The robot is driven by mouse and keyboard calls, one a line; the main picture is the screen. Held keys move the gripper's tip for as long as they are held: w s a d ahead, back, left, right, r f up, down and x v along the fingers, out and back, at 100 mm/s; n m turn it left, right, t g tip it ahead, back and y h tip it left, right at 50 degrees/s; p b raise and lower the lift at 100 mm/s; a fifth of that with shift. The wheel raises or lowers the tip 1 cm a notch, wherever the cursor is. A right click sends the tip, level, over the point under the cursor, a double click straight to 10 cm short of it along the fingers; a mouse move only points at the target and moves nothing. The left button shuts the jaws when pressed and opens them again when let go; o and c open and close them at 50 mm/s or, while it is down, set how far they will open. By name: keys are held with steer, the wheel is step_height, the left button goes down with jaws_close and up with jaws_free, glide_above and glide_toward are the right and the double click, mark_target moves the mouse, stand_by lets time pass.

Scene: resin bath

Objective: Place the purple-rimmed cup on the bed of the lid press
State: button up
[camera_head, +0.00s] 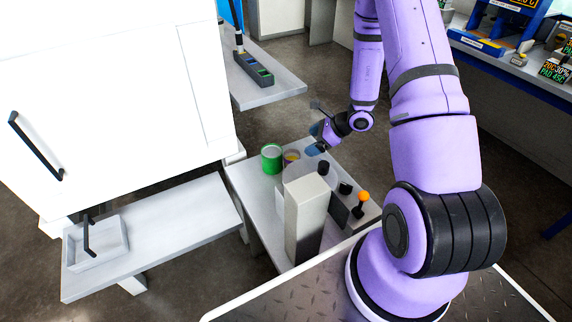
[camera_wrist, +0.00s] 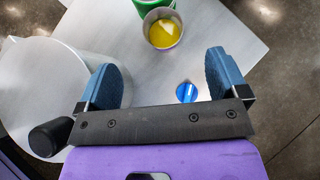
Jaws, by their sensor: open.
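A small cup (camera_head: 291,157) with yellow contents stands on the grey bench, beside a green can. The cup also shows in the wrist view (camera_wrist: 163,29), upright and beyond my fingertips. My gripper (camera_wrist: 165,76) is open and empty, with blue finger pads apart. In the head view my gripper (camera_head: 318,141) is low over the bench, to the right of the cup. A pale upright block (camera_head: 306,205) with a round plate behind it may be the lid press; its bed is not clearly visible.
The green can (camera_head: 271,158) stands close left of the cup. A blue disc (camera_wrist: 187,92) lies on the bench between my fingers. An orange-knobbed lever (camera_head: 362,197) stands at the right. A large white cabinet (camera_head: 120,90) bounds the left side.

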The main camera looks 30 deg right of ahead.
steer(key=shift+m, duration=0.5)
steer(key=shift+s+d+f+x, duration=0.15)
steer(key=shift+d+f+x, duration=0.1)
steer(key=shift+x, duration=1.8)
steer(key=shift+s+d+f+x, duration=0.1)
steer(key=shift+d+f+x, duration=0.15)
steer(key=shift+x, duration=1.8)
steer(key=shift+s+d+f+x, duration=0.15)
steer(key=shift+f+x, duration=0.15)
steer(key=shift+x, duration=1.75)
steer(key=c, duration=1)
steer(key=shift+c, duration=0.2)
step_height(320, 180, up, 19)
step_height(320, 180, up, 6)
glide_above(292, 157)
steer(key=s+a, duration=0.1)
steer(key=s, duration=0.1)
steer(key=w+a+r+m+t+h, duration=0.2)
steer(key=w+a+r+m+h, duration=0.2)
steer(key=w+a, duration=0.4)
steer(key=shift+w+r+m, duration=0.25)
steer(key=shift+r+m, duration=0.2)
steer(key=shift+m, duration=0.25)
